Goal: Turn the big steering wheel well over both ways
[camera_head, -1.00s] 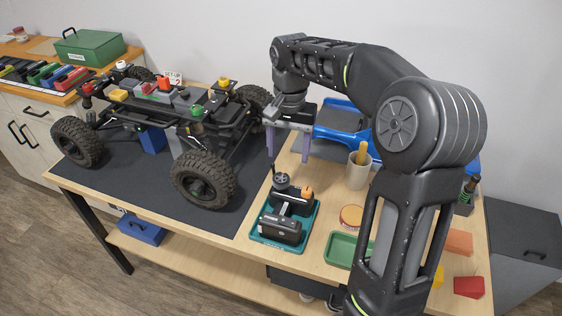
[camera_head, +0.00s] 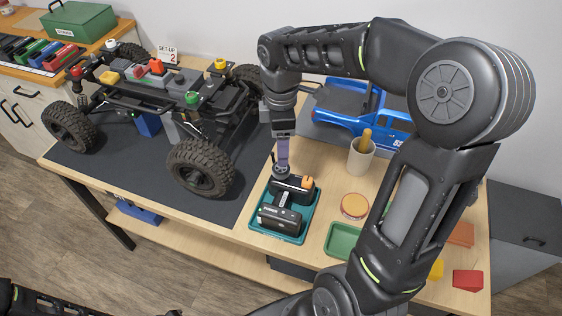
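A handheld transmitter (camera_head: 285,215) with a dark body and an orange part lies in a teal tray (camera_head: 254,222) on the table. A small dark round wheel (camera_head: 282,171) shows at its far end, mostly hidden by my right gripper. My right gripper (camera_head: 283,163) points down right at the wheel. I see its purple-grey fingers edge-on, one behind the other, so their gap is hidden. I cannot tell whether they touch the wheel. Part of my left arm shows at the bottom left edge; its gripper is out of view.
The crawler chassis (camera_head: 150,85) with big black tyres stands on a dark mat (camera_head: 120,178) at left. A blue truck body (camera_head: 350,115) lies behind the arm. A beige cup (camera_head: 361,158), a round red-rimmed tin (camera_head: 354,206) and a green tray (camera_head: 343,240) stand right of the transmitter.

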